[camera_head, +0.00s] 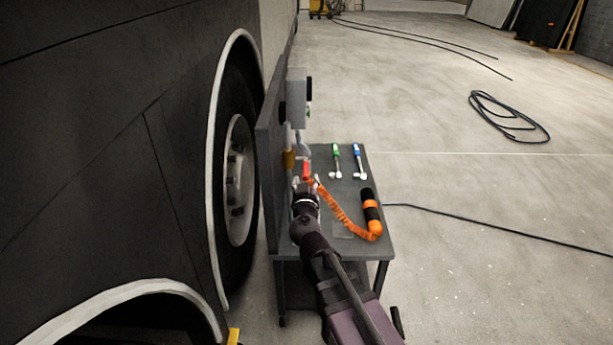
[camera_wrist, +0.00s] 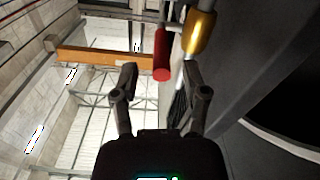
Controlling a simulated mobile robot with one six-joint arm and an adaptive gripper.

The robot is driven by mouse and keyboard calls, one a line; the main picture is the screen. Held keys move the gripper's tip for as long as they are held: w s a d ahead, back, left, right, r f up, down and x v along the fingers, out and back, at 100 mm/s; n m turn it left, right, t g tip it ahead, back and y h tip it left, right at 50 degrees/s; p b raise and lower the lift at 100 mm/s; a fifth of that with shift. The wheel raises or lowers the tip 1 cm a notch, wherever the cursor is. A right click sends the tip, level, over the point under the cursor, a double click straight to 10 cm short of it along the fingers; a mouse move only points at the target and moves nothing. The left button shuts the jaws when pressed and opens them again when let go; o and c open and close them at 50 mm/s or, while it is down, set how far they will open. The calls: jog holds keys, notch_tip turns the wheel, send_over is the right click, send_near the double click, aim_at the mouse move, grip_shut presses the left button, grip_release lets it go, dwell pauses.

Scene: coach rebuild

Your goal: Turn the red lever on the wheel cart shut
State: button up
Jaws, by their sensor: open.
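The red lever (camera_head: 306,169) is a small red handle on the upright panel side of the grey wheel cart (camera_head: 335,256). In the wrist view the red lever (camera_wrist: 162,54) hangs beside a brass valve body (camera_wrist: 201,33), which also shows in the head view (camera_head: 289,159). My gripper (camera_head: 307,183) is over the cart top, just on the near side of the lever. In the wrist view my gripper (camera_wrist: 160,80) is open, with the lever's end ahead of the gap between the fingertips. I see no contact.
An orange coiled hose (camera_head: 339,209) and an orange-black cylinder (camera_head: 371,213) lie right of my arm. Green-handled (camera_head: 336,155) and blue-handled (camera_head: 358,155) tools lie behind. A grey upright panel (camera_head: 270,150) and the coach wheel (camera_head: 238,180) bound the left. Floor at right is open, with cables.

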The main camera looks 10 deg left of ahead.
jog(key=v, duration=0.4)
jog(key=shift+s, duration=0.1)
dwell(0.3)
jog(key=w+d+f+m+g+h, duration=0.1)
jog(key=d+f+m+g+h, duration=0.3)
jog(key=d, duration=0.8)
jog(key=w+d+f+m+g+h, duration=0.15)
jog(key=d+f+h, duration=0.35)
jog(key=d, duration=0.7)
jog(key=s+d+f+g+y, duration=0.5)
jog(key=s+d+f+g, duration=0.55)
jog(key=s+g, duration=0.2)
notch_tip(320, 180, up, 28)
jog(key=p, duration=2.7)
jog(key=shift+s, duration=0.45)
